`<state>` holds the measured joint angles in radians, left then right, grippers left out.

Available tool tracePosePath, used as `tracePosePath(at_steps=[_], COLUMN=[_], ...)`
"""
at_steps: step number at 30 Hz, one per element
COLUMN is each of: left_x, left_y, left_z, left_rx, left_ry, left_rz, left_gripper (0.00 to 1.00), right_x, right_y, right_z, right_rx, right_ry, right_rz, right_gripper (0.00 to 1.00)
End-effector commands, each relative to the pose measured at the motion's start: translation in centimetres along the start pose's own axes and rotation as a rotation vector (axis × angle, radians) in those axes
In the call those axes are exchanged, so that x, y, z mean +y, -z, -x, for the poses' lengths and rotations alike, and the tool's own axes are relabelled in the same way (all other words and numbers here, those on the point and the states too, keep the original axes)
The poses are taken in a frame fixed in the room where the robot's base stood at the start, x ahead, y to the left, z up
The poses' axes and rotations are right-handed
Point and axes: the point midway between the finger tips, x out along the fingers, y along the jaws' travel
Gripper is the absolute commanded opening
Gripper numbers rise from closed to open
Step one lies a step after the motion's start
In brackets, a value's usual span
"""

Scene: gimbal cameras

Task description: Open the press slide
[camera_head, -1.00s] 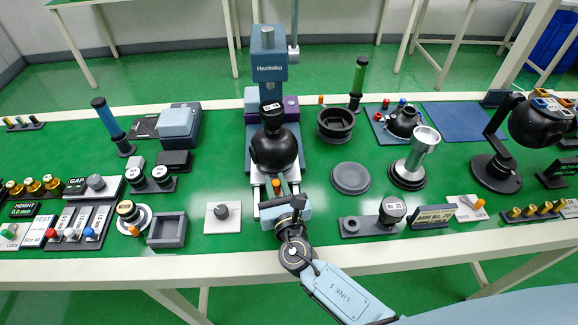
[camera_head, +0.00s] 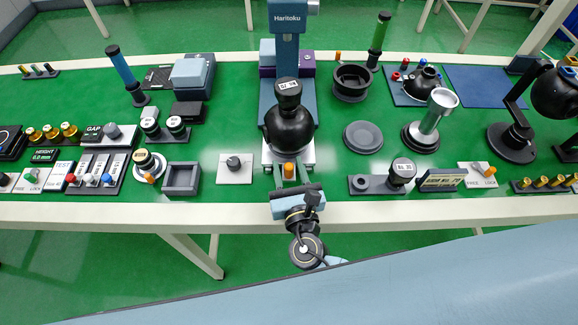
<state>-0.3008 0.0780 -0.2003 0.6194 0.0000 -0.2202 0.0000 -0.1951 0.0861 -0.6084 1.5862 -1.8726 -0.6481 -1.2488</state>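The press (camera_head: 288,50), a blue column marked "Haritoku", stands at the back middle. Its press slide (camera_head: 308,155), a pale plate, lies out in front of the column and bears a black dome with a labelled cap (camera_head: 290,130). An orange handle (camera_head: 289,170) is at the slide's front. My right gripper (camera_head: 290,176) is at the front of the slide, its fingers around the orange handle and seemingly shut on it; the contact is small and partly hidden. My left gripper is not in view.
A square knob plate (camera_head: 234,168) and an open grey box (camera_head: 181,179) stand to the left. A round grey disc (camera_head: 363,137) and a holder with a black cap (camera_head: 402,172) stand to the right. The table's pale front edge (camera_head: 400,211) is close to my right gripper.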

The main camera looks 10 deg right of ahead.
Motion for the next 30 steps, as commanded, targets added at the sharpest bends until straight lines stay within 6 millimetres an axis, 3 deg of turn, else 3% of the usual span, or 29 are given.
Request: tracePosePath(at_steps=[8,21,30], left_x=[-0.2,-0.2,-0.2], left_y=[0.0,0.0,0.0], left_z=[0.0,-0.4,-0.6], left_rx=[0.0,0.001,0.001], left_ry=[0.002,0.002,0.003], left_rz=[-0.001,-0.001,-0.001], left_gripper=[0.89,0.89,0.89], right_x=[0.0,0.0,0.0], right_y=[0.0,0.1,0.0], right_z=[0.8,10.0,13.2], right_rx=[0.0,0.002,0.0], right_ry=[0.0,-0.001,0.001], right_rz=[0.001,0.0,0.0], right_gripper=[0.39,0.39,0.39])
